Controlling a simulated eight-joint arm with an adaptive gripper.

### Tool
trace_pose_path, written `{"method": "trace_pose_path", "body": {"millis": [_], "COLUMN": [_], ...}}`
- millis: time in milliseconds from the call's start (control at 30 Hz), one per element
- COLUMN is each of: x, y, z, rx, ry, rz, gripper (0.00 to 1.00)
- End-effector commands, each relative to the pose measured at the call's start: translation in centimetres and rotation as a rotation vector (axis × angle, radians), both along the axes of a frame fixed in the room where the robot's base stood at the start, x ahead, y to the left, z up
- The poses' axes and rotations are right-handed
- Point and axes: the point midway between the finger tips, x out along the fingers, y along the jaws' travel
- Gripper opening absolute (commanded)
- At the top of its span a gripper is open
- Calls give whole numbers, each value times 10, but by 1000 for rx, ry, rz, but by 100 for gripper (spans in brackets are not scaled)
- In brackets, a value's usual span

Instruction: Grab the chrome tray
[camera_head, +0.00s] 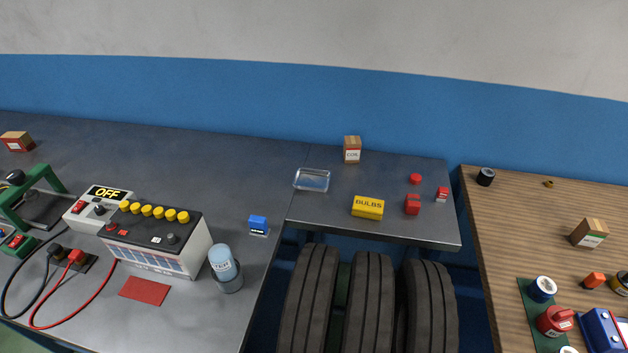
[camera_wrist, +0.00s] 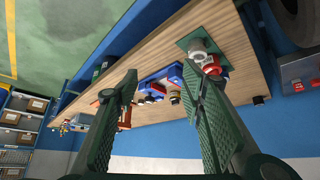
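The chrome tray (camera_head: 312,180) is a small, shiny, shallow rectangular tray on the dark metal table, near the seam left of the yellow BULBS box. It looks empty. My gripper (camera_wrist: 165,110) shows only in the wrist view, with its two green ribbed fingers spread wide apart and nothing between them. The wrist view looks toward the wooden bench, tilted, and the tray is not in it. My gripper is not seen in the head view, so it is away from the tray.
A COIL box (camera_head: 352,150) stands right of the tray, and the BULBS box (camera_head: 368,207) lies in front of it. A blue box (camera_head: 258,225), a battery (camera_head: 160,240) and a blue-capped can (camera_head: 223,264) are leftward. Tyres (camera_head: 368,300) stand below the table edge. The wooden bench (camera_head: 510,220) is at right.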

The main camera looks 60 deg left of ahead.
Motion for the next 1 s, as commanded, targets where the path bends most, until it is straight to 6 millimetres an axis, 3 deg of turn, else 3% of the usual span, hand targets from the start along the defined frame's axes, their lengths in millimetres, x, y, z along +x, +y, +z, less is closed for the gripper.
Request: {"method": "trace_pose_path", "body": {"millis": [433,700,1000], "x": [0,0,0], "y": [0,0,0], "z": [0,0,0], "rx": [0,0,0], "ry": [0,0,0], "rz": [0,0,0], "gripper": [40,72,72]}}
